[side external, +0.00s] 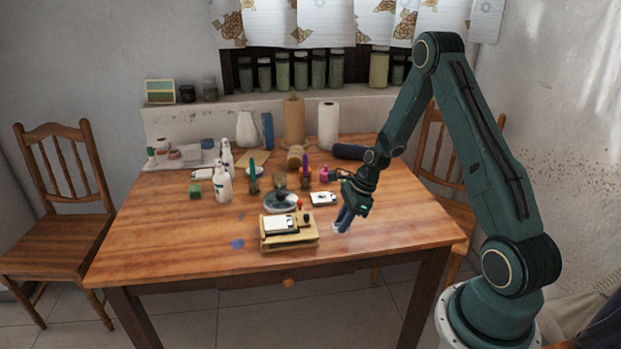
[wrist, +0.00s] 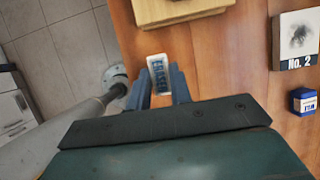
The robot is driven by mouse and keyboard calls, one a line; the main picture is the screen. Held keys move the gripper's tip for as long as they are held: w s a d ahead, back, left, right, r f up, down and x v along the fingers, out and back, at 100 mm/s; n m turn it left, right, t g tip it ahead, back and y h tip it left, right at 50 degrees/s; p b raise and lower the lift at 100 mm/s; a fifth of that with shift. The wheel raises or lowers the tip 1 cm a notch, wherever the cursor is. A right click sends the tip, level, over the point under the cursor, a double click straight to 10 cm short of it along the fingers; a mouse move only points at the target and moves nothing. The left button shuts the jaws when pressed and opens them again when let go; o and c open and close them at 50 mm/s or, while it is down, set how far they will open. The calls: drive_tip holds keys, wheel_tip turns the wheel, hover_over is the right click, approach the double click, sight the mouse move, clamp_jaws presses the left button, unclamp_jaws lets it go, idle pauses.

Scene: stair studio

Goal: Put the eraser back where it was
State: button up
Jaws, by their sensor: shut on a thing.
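The eraser (wrist: 158,74) is a small white block with a dark blue band of lettering. It sits between the two blue-grey fingers of my gripper (wrist: 158,88) in the wrist view, and the fingers are shut on it. In the side view my gripper (side external: 343,221) points down over the right front part of the table, to the right of the wooden stand. The pale end of the eraser (side external: 338,228) shows at the fingertips. I cannot tell whether its lower end touches the tabletop.
A wooden stand (side external: 289,243) with a white card lies left of my gripper. A white "No. 2" card (wrist: 296,42) and a small blue box (wrist: 303,102) are nearby. Bottles (side external: 223,184) and rolls crowd the back. The table (side external: 400,225) is clear at the right front.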

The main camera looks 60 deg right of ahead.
drive_tip(key=shift+f, duration=1.8)
drive_tip(key=shift+f, duration=0.1)
drive_tip(key=o, duration=0.9)
drive_tip(key=shift+v, duration=6.1)
drive_tip(key=shift+a, duration=0.1)
